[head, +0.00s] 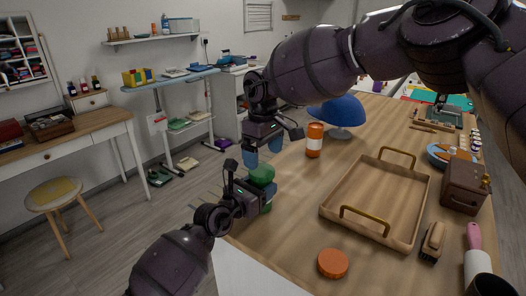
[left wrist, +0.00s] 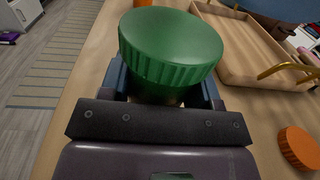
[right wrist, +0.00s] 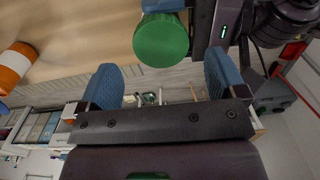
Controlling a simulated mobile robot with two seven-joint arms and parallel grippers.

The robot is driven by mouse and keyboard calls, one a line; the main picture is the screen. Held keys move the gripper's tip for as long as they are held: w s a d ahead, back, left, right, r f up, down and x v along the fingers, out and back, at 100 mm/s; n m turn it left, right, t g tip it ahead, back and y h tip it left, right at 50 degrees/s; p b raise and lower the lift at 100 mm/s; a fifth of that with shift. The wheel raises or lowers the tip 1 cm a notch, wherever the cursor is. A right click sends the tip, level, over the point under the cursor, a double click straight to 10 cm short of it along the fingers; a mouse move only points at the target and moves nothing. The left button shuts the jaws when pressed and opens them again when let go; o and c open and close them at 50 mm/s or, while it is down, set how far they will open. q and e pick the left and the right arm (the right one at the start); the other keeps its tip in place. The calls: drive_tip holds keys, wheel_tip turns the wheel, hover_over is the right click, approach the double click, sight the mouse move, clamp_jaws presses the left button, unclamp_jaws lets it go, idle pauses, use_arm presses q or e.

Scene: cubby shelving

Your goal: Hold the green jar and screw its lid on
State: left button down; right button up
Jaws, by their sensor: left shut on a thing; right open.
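The green jar (head: 266,208) is held by my left gripper (head: 258,192), whose fingers are shut around its body at the near left edge of the table. The green lid (head: 262,173) sits on top of the jar; in the left wrist view the ribbed lid (left wrist: 170,48) looks slightly tilted. How far it is threaded cannot be told. My right gripper (head: 264,145) is open and empty just above the lid, fingers pointing down. In the right wrist view the lid (right wrist: 160,42) lies just beyond the open fingertips (right wrist: 163,75), apart from them.
An orange-and-white jar (head: 314,140) and a blue dome (head: 338,110) stand behind. A wooden tray (head: 328,208) with brass handles lies right of my grippers. A loose orange lid (head: 333,263) lies near the front. A brush (head: 433,241) and brown box (head: 465,186) are farther right.

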sight(262, 170)
drive_tip(key=shift+a+r, duration=0.2)
drive_tip(key=shift+r, duration=0.05)
drive_tip(key=n, duration=0.3)
drive_tip(key=r+n, duration=0.1)
drive_tip(key=n, duration=0.2)
drive_tip(key=shift+w+a, duration=0.1)
drive_tip(key=shift+a, duration=0.05)
drive_tip(key=n, duration=0.4)
drive_tip(key=shift+r, duration=0.15)
drive_tip(key=n, duration=0.4)
drive_tip(key=shift+r+n, duration=0.15)
drive_tip(key=shift+n, duration=0.15)
drive_tip(key=n, duration=0.6)
drive_tip(key=shift+w+r+n, duration=0.1)
drive_tip(key=shift+r+n, duration=0.15)
drive_tip(key=shift+n, duration=0.15)
drive_tip(key=n, duration=0.7)
drive_tip(key=shift+r, duration=0.2)
drive_tip(key=n, duration=0.4)
drive_tip(key=shift+r, duration=0.1)
drive_tip(key=n, duration=0.8)
drive_tip(key=shift+n, duration=0.3)
drive_tip(key=n, duration=0.4)
drive_tip(key=shift+f, duration=4)
